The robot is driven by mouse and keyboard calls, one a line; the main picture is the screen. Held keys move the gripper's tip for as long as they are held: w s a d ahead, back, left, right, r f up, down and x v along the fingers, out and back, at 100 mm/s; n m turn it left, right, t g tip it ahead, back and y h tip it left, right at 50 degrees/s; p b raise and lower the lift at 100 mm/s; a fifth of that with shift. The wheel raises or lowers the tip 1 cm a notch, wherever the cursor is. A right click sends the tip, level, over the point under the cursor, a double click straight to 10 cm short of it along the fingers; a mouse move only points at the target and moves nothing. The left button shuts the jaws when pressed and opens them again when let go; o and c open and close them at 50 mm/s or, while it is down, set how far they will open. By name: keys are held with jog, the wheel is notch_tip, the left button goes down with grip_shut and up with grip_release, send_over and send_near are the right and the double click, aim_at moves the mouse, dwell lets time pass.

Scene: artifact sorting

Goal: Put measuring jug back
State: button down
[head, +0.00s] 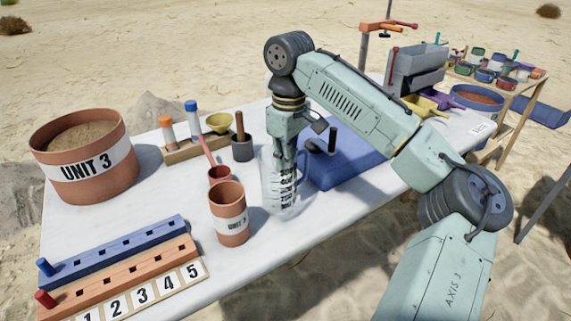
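The measuring jug (283,198) is clear with black graduation marks and stands upright at the white table's front edge, right of the terracotta UNIT 3 cup. My gripper (303,152) points down at the jug's rim, its dark fingers overlapping the jug's upper part and right side. Whether the fingers are closed on the jug's wall or handle cannot be made out, nor whether its base touches the table.
A blue mat (345,165) lies right of the jug. The UNIT 3 cup (230,225), a small red scoop (219,176) and a mortar with pestle (242,149) stand close on the left. A large UNIT 3 tub (85,165) and numbered peg racks (120,265) are farther left.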

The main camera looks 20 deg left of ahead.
jog(key=shift+w+a+f+p, duration=0.2)
jog(key=shift+w+f, duration=0.3)
jog(key=shift+f, duration=0.15)
jog(key=shift+w+a+f+p, duration=0.25)
jog(key=shift+w+f, duration=0.2)
jog(key=shift+f, duration=0.15)
jog(key=shift+w+a+f+p, duration=0.15)
jog(key=shift+w+a+f, duration=0.05)
jog(key=shift+w+f, duration=0.4)
jog(key=shift+s+f, duration=0.1)
jog(key=shift+f, duration=0.1)
jog(key=c, duration=1.8)
grip_release()
jog(key=shift+o, duration=0.2)
jog(key=shift+r, duration=0.1)
notch_tip(320, 180, up, 12)
jog(key=shift+b, duration=0.3)
